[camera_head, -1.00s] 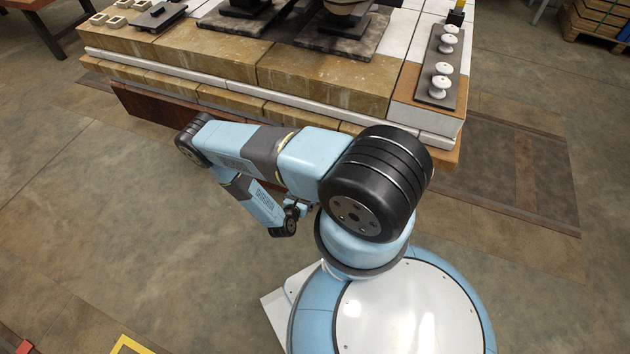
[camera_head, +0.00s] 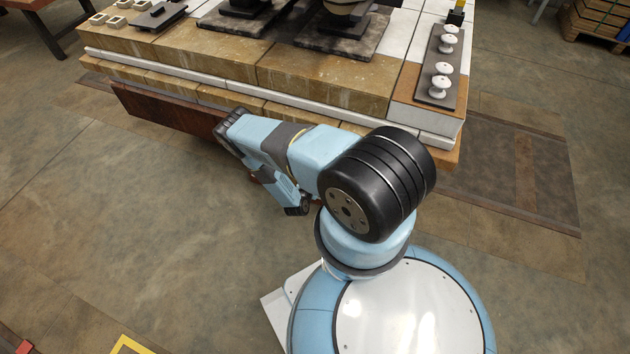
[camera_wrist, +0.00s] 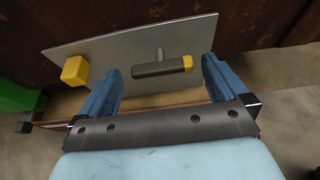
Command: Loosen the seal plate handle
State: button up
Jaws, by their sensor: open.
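In the wrist view, a grey metal seal plate (camera_wrist: 140,52) is set against a rusty brown surface. On the plate is a dark bar handle with a yellow end (camera_wrist: 162,67), lying nearly level, with a short stub above its middle. A yellow block (camera_wrist: 75,69) sits at the plate's left edge. My gripper (camera_wrist: 162,76) is open, its two blue fingers on either side of the handle in the picture. The handle appears beyond the fingertips, and I see no contact. In the head view the gripper, plate and handle are hidden below my arm.
The stone-sided bench (camera_head: 330,90) stands ahead, with a rusty panel (camera_head: 165,110) below its edge. A dark strip with white insulators (camera_head: 437,70) lies on its right end. A green object (camera_wrist: 18,97) shows at left in the wrist view.

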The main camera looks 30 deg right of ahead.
jog(key=shift+w+d+f, duration=0.1)
jog(key=shift+w+d, duration=0.05)
jog(key=shift+d, duration=0.05)
jog(key=shift+c, duration=0.3)
jog(key=c, duration=0.9)
jog(key=shift+w+a, duration=0.1)
jog(key=n+g+h, duration=0.1)
jog(key=n, duration=0.1)
jog(key=n+g+h, duration=0.1)
jog(key=n, duration=0.1)
jog(key=w+n+h, duration=0.1)
jog(key=n, duration=0.1)
jog(key=shift+a+f+g, duration=0.25)
jog(key=shift+a+g, duration=0.15)
jog(key=shift+o, duration=0.2)
jog(key=shift+w+a+f+n+g+h, duration=0.1)
jog(key=shift+n+g+h, duration=0.15)
jog(key=shift+n, duration=0.4)
jog(key=shift+w+a+f+n+g+h, duration=0.15)
jog(key=shift+n+h, duration=0.2)
jog(key=shift+n, duration=0.3)
jog(key=shift+d+r, duration=0.1)
